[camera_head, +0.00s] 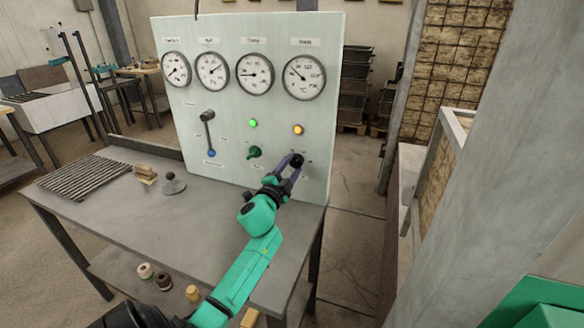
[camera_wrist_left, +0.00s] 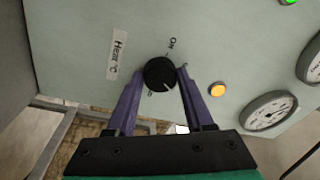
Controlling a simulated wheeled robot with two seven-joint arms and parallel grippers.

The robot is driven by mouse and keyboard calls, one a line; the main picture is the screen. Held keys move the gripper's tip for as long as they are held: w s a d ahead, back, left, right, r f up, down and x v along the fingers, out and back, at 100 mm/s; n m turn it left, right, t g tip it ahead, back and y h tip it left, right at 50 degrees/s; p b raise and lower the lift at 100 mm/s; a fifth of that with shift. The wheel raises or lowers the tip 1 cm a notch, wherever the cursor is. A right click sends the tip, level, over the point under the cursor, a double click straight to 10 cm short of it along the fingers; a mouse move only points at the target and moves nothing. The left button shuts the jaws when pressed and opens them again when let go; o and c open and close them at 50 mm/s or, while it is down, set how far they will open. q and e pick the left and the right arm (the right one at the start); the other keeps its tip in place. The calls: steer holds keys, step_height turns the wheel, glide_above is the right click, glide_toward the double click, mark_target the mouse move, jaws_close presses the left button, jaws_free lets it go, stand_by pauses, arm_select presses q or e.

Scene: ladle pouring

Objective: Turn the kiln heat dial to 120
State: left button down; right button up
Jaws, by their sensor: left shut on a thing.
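The heat dial (camera_wrist_left: 159,73) is a round black knob on the pale green panel (camera_head: 180,100), low on its right side. It also shows partly in the head view (camera_head: 297,160). A label (camera_wrist_left: 116,55) reading "Heat °C" sits beside it in the left wrist view. A small light pointer mark shows on the knob; the number it points to is too small to read. My left gripper (camera_head: 292,164) is shut on the dial, with one purple finger on each side. My right gripper is not in view.
An amber lamp (camera_head: 298,129) and a round gauge (camera_head: 304,77) are above the dial. A green knob (camera_head: 254,152) and a lever (camera_head: 208,134) are to its left. The grey table (camera_head: 140,215) in front is mostly clear, with a slatted rack (camera_head: 85,178) at left.

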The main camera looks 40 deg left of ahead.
arm_select(q)
steer(key=shift+r, duration=0.35)
steer(key=shift+c, duration=1.4)
jaws_free()
steer(key=shift+w+a+f, duration=0.1)
steer(key=shift+w+f, duration=0.05)
steer(key=shift+f, duration=0.1)
steer(key=shift+s+f, duration=0.15)
steer(key=shift+s, duration=0.2)
steer(key=b+v, duration=0.1)
steer(key=v, duration=1.3)
steer(key=shift+b, duration=0.35)
